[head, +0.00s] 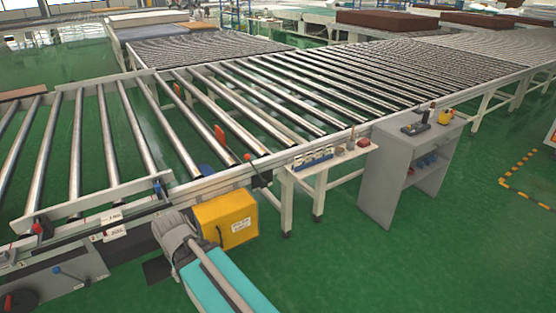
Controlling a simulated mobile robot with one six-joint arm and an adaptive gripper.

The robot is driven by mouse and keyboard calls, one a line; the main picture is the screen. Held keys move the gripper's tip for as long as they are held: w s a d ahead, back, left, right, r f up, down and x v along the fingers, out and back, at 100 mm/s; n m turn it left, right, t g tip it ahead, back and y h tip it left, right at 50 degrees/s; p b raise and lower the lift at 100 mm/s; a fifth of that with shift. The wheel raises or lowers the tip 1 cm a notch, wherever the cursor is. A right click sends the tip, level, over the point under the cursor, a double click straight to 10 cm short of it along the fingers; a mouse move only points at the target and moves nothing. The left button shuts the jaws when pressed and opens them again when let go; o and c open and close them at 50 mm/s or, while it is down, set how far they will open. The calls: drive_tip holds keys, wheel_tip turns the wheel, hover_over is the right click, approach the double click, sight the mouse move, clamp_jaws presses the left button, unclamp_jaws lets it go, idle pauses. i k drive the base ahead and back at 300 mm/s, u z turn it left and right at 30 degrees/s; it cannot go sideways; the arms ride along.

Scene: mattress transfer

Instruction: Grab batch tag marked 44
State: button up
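A small white side table (346,157) stands against the near side of the roller conveyor, right of centre. A blue rack (313,158) on its left part holds several small pale pieces that look like tags. They are too small for me to read any number, so I cannot tell which is marked 44. A few small upright items stand on the table's right part. My gripper is not in view.
Roller conveyors (290,85) fill the middle and back. A grey cabinet (408,170) with tools and a yellow item (446,117) on top stands right of the side table. A yellow box (227,219) sits at the conveyor's near edge. Green floor (420,265) is clear at the front right.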

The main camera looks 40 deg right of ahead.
sight(298, 160)
drive_tip(key=i, duration=0.75)
drive_tip(key=z, duration=0.45)
drive_tip(key=i, duration=1.05)
drive_tip(key=z, duration=0.65)
